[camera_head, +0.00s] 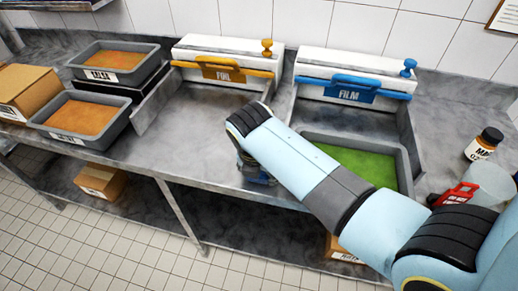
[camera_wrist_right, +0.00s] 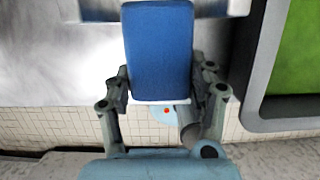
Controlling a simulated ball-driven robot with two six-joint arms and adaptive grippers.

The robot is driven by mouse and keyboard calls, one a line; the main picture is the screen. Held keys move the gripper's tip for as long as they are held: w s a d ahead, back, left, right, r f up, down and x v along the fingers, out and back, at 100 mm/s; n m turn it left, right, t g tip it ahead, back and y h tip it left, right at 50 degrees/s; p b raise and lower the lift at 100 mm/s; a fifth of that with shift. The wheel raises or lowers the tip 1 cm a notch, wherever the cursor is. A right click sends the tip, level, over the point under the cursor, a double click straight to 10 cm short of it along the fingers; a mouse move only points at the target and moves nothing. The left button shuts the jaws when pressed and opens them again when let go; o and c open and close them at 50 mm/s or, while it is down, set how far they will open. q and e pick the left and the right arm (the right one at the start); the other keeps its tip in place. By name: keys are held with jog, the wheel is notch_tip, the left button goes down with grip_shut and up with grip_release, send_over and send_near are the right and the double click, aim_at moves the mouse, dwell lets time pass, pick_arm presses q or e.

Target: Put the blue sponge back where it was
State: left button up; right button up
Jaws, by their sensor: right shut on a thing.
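The blue sponge (camera_wrist_right: 160,50) fills the top middle of the right wrist view, with a white underside edge. My right gripper (camera_wrist_right: 160,88) is shut on it, one finger at each side. In the head view my right gripper (camera_head: 258,174) is low over the front part of the steel counter, mostly hidden behind my right arm, left of the green-filled tray. The sponge is hardly distinguishable there. I cannot tell whether the sponge touches the counter. My left gripper is not in view.
A grey tray (camera_head: 408,172) with green contents stands right of my gripper. Behind are the foil dispenser (camera_head: 222,68) and film dispenser (camera_head: 352,90). Two orange-filled trays stand left. A red-handled item (camera_head: 455,194) and a bottle (camera_head: 483,145) are right. The counter left of my gripper is clear.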

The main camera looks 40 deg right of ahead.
jog(key=shift+s+a+f, duration=0.1)
jog(key=shift+s+f, duration=0.3)
jog(key=shift+f, duration=0.25)
jog(key=c, duration=0.3)
jog(key=o, duration=1.6)
jog(key=shift+w+f, duration=0.2)
jog(key=shift+w, duration=0.05)
jog(key=shift+c, duration=0.2)
jog(key=shift+r, duration=0.1)
jog(key=shift+r, duration=0.15)
jog(key=v, duration=0.7)
jog(key=shift+r, duration=0.2)
jog(key=shift+w, duration=0.1)
